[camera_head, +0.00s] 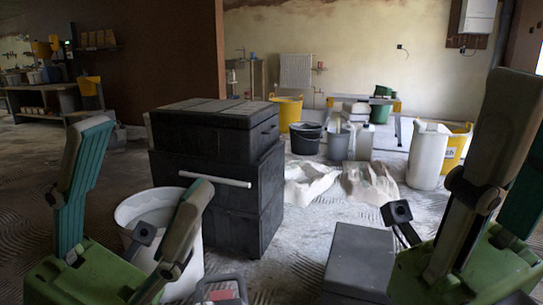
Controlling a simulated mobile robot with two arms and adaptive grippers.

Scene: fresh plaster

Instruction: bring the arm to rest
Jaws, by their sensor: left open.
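My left arm comes in at the lower left, its grey and teal links folded up over its green housing. The dark piece at its end, my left gripper (143,234), shows small in front of the white bucket (130,208). It is open, and I see nothing held in it. My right arm stands folded at the right edge. A small dark end piece, which looks like my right gripper (397,213), sits left of that arm over the floor. Its fingers are too small and dark to read.
A black stacked tool chest (215,150) with a white handle bar stands close ahead.

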